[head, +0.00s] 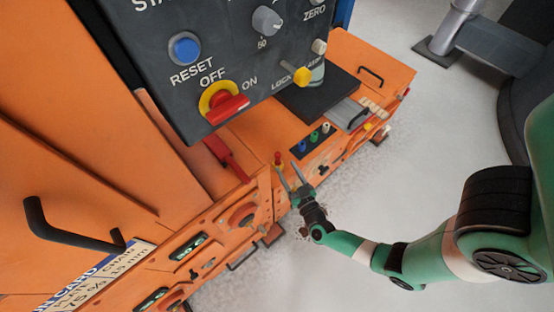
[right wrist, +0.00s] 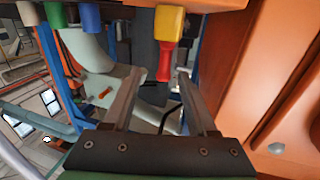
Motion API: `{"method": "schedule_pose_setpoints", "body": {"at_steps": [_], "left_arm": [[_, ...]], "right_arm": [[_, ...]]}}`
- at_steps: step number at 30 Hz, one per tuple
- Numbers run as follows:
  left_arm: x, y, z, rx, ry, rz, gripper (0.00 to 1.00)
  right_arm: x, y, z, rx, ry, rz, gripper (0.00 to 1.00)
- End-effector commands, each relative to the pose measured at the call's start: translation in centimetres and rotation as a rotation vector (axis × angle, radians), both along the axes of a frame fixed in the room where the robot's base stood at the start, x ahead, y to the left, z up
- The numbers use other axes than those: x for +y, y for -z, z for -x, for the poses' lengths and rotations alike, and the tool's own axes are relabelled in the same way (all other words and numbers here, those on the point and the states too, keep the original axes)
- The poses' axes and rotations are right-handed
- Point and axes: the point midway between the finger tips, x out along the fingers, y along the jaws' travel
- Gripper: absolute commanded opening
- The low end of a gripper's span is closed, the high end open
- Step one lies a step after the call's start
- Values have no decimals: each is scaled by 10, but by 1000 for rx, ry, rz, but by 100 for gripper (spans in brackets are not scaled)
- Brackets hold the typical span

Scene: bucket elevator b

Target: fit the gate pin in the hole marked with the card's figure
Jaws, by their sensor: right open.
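A small pin with a red grip and yellow collar (head: 278,160), which looks like the gate pin, stands on the orange housing. It also shows in the right wrist view (right wrist: 166,60), appearing between the finger lines. My right gripper (head: 288,173) is open beside the pin, with nothing held. Whether the fingers reach around it I cannot tell. The card (head: 92,280) is cut off at the lower left; "75 %" and "15 mm" show. Green labelled plates (head: 188,247) sit on the orange front; their figures are too small to read surely. My left gripper is out of view.
A dark strip holds blue, green and white pegs (head: 314,137) right of the pin. A grey control panel (head: 200,60) with a red switch (head: 222,104) overhangs the housing. A red lever (head: 226,160) lies left of the pin. Open floor (head: 400,170) is at right.

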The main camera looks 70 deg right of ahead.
Motion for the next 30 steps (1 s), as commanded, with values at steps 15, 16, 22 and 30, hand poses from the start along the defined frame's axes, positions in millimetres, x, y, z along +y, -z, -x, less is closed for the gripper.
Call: {"method": "schedule_pose_setpoints", "body": {"at_steps": [15, 16, 22, 30], "left_arm": [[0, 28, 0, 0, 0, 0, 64], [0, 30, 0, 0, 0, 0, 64], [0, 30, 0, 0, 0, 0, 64], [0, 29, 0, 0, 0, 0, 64]], "right_arm": [[-31, 0, -45, -2, 2, 1, 58], [-34, 0, -48, -2, 2, 1, 58], [-39, -3, -53, 2, -1, 1, 58], [-38, -3, -53, 2, -2, 1, 26]]}}
